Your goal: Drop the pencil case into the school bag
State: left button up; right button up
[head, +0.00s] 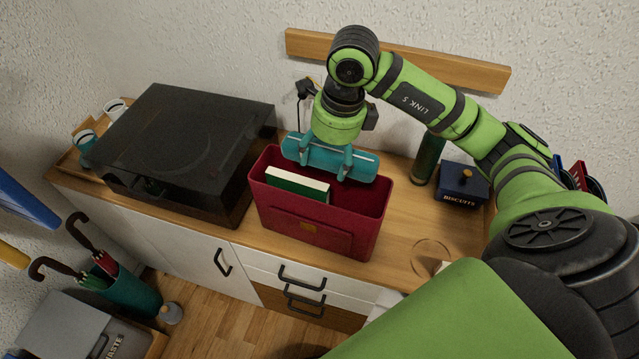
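The pencil case (364,168) is a long teal case with a pale stripe, held level by my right gripper (327,162). The gripper points down and its teal fingers are closed on the case. The case is over the back part of the school bag (312,232), a dark red, open-topped bag standing upright on the sideboard. Whether the case touches the bag's back rim cannot be told. A cream and green book (297,184) stands inside the bag on the left. The bag's floor is hidden. My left gripper is not in view.
A black record player (185,145) stands left of the bag on the wooden sideboard (405,225). A dark green cylinder (428,158) and a blue biscuit tin (463,184) stand to the right. A round glass-like item (431,257) is near the front right.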

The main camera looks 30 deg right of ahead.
jog(key=shift+o, duration=0.8)
jog(key=shift+r, duration=0.35)
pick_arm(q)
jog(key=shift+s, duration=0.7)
pick_arm(e)
notch_tip(320, 180, up, 11)
jog(key=s+d, duration=0.1)
jog(key=shift+s, duration=0.25)
